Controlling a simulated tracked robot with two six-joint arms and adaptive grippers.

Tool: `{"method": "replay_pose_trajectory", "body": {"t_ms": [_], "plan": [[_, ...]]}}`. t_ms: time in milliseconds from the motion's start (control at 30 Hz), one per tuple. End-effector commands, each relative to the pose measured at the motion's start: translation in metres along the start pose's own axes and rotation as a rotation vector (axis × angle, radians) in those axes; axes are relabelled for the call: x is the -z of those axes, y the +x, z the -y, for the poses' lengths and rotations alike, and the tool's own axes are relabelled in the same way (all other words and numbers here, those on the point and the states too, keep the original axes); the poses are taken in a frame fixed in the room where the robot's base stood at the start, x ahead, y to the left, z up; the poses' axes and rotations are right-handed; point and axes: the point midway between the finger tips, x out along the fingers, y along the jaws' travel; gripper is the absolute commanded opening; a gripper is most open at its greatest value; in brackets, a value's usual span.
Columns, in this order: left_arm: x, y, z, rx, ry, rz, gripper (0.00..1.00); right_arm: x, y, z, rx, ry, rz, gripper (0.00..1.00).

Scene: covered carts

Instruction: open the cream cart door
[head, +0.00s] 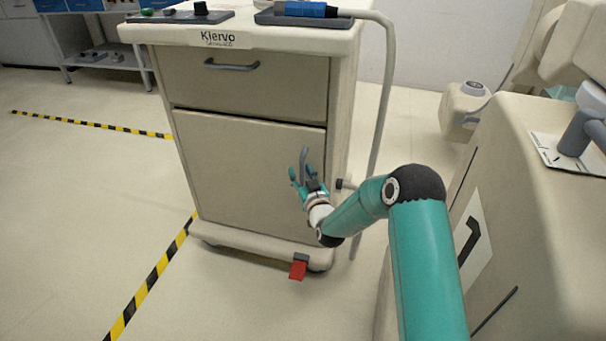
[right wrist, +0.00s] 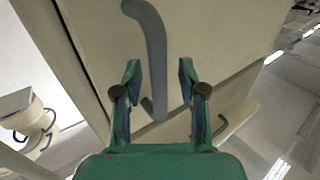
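The cream cart (head: 262,70) stands ahead with a closed drawer above and a door (head: 240,170) below. The door looks shut, flush with the cart front. Its grey upright handle (head: 304,163) is near the door's right edge. My right gripper (head: 302,174) is at the handle, partly covering its lower part. In the right wrist view the handle (right wrist: 153,60) runs between the two spread fingers of my right gripper (right wrist: 156,85), with gaps on both sides. The fingers are open. My left gripper is in neither view.
A drawer handle (head: 231,66) sits above the door. A red pedal (head: 298,268) sticks out at the cart's base. A hose (head: 384,110) hangs at the cart's right side. Another cream cart (head: 520,210) stands at the right. The floor to the left is clear, with striped tape (head: 150,283).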

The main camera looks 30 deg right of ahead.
Motion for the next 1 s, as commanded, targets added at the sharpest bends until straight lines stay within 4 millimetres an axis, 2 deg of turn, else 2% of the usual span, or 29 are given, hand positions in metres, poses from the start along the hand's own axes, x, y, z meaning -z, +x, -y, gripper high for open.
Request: {"method": "replay_pose_trajectory", "body": {"t_ms": [33, 233, 500, 533, 767, 1000], "plan": [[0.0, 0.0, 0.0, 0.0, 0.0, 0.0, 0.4, 0.0, 0.0, 0.0, 0.0, 0.0, 0.0, 0.33], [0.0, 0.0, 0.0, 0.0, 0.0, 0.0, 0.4, 0.0, 0.0, -0.001, -0.001, 0.0, 0.0, 0.0], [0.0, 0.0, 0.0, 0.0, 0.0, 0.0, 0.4, 0.0, -0.001, -0.001, -0.001, 0.0, 0.0, 0.0], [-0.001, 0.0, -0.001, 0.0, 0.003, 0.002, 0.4, 0.0, 0.001, -0.008, -0.004, -0.001, -0.001, 0.0], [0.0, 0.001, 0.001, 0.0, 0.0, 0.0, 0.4, 0.0, -0.005, 0.003, -0.015, 0.002, 0.0, 0.0], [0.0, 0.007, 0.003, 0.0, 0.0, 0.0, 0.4, -0.002, -0.03, 0.027, -0.084, 0.001, 0.003, 0.0]]}}
